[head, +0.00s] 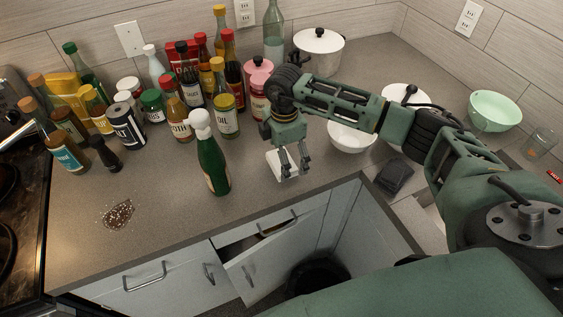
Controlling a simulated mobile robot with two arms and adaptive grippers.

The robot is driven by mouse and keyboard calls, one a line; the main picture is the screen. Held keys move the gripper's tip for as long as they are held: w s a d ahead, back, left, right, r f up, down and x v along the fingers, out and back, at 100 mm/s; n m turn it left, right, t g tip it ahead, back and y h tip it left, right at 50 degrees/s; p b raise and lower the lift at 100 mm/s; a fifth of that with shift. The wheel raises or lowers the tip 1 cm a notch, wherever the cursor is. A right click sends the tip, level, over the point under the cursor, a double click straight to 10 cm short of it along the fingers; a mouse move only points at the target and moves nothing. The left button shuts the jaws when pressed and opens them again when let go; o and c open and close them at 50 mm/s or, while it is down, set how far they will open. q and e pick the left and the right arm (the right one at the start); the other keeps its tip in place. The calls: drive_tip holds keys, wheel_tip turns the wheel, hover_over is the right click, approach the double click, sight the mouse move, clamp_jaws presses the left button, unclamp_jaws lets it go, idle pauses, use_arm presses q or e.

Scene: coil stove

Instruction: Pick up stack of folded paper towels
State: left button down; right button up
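A small white flat stack (274,162), which looks like the folded paper towels, lies on the counter near its front edge. My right arm reaches in from the right, and my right gripper (295,174) points down at the stack. Its two fingers are apart, with the tips over or beside the stack's right part. The fingers hide some of the stack, and I cannot tell whether they touch it. My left gripper is not in view.
A green bottle with a white top (213,163) stands left of the stack. Many bottles and jars crowd behind it. A white bowl (352,138) and a dark folded item (394,178) lie to the right. Spilled grains (117,214) lie at left. A cabinet door (268,268) below stands open.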

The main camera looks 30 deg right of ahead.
drive_tip(key=c, duration=0.7)
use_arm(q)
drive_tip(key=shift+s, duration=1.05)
use_arm(e)
drive_tip(key=shift+c, duration=0.2)
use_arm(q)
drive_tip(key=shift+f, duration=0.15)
use_arm(e)
drive_tip(key=shift+r, duration=0.15)
drive_tip(key=shift+r+b, duration=0.5)
drive_tip(key=shift+r, duration=0.05)
wheel_tip(320, 180, up, 3)
drive_tip(key=shift+s+d+f+b, duration=0.1)
drive_tip(key=shift+s+d+b, duration=0.05)
drive_tip(key=shift+b, duration=0.55)
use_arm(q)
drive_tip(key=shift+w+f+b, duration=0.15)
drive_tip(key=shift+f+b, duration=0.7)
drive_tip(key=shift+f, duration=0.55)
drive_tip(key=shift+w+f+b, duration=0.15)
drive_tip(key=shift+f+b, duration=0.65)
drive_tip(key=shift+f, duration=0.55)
use_arm(e)
drive_tip(key=s+d+r, duration=0.4)
drive_tip(key=s+r, duration=0.3)
drive_tip(key=s, duration=0.3)
drive_tip(key=shift+s+d, duration=0.15)
drive_tip(key=shift+d, duration=0.2)
